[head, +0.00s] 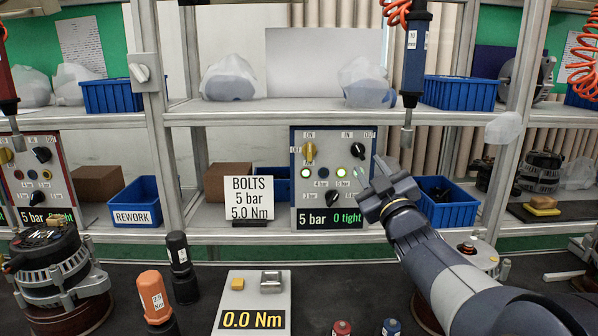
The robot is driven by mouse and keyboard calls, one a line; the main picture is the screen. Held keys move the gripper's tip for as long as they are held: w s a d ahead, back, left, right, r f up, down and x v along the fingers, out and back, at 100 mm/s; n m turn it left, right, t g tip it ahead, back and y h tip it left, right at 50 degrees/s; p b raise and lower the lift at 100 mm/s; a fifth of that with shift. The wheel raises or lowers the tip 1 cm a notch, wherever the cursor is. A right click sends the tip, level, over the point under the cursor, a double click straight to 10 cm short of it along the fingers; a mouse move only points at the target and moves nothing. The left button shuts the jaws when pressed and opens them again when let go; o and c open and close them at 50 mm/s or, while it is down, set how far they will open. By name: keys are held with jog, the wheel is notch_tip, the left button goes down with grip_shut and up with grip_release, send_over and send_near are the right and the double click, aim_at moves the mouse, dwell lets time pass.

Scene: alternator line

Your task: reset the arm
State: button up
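My arm reaches up from the lower right of the head view. My gripper (369,172) is in front of the right edge of the control panel (301,188). Its two fingers point up and to the left with a gap between them, and nothing shows in the gap. I cannot tell whether the fingers touch the panel. The panel has a yellow knob (309,152), black knobs and lit lamps, and its display reads 5 bar and 0 tight. My arm hides part of the bench and shelf behind it.
A blue tool (415,55) hangs from an orange coil right of my gripper. On the bench are an alternator (58,270), an orange tool (154,296), a black tool (181,262) and a 0.0 Nm plate (250,298). Blue bins (447,203) stand on the shelf.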

aim_at(361, 154)
jog(key=x, duration=0.5)
dwell(0.4)
